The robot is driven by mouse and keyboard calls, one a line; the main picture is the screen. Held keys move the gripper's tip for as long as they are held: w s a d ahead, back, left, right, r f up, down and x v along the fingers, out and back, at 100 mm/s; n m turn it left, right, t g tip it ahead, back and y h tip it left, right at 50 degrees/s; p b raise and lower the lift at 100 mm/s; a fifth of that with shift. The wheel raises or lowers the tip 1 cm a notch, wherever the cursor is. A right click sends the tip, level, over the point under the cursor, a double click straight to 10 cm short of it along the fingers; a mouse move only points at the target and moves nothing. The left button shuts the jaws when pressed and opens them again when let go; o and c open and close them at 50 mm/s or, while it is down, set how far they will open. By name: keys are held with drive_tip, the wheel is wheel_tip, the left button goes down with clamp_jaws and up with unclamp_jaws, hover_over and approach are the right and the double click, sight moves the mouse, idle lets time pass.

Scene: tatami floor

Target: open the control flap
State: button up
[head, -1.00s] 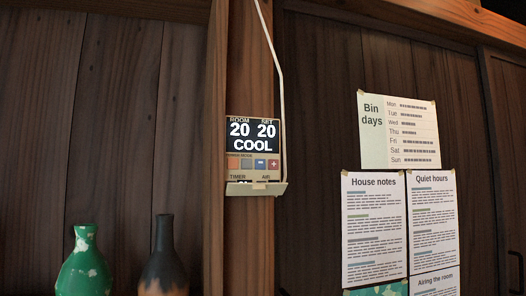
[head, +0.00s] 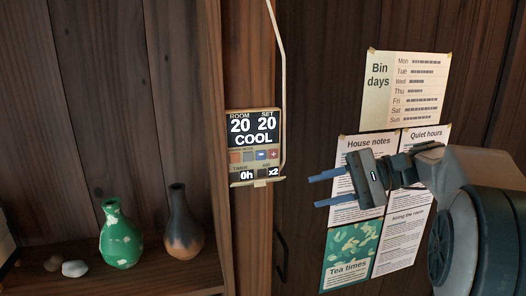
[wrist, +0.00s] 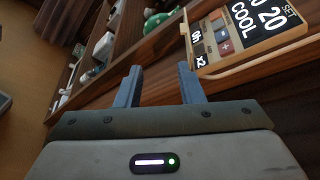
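The control panel (head: 254,140) is fixed to a wooden post and its screen reads room 20, set 20, COOL. Below the screen are coloured buttons and a lower row showing 0h and x2. The flap (head: 259,182) is a thin beige strip with a small tab along the panel's bottom edge. It stands folded down, and the lower row is uncovered. My gripper (head: 314,190) is open and empty, to the right of the flap and apart from it. The wrist view shows both fingers (wrist: 158,86) apart, with the panel (wrist: 240,40) beyond them at upper right.
A white cable (head: 283,75) runs down beside the panel. Paper notices (head: 404,90) hang on the dark door at right, behind my gripper. A green vase (head: 120,238), a dark vase (head: 184,225) and stones (head: 75,268) stand on a shelf at lower left.

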sight(264, 182)
wheel_tip(264, 182, up, 4)
drive_tip(key=p, duration=0.1)
drive_tip(key=shift+y, duration=0.4)
drive_tip(key=x, duration=0.4)
drive_tip(key=p+x, duration=0.1)
drive_tip(key=x, duration=0.3)
drive_tip(key=p+x, duration=0.1)
drive_tip(key=x, duration=0.4)
drive_tip(key=shift+w+f, duration=0.2)
drive_tip(key=shift+w, duration=0.1)
clamp_jaws()
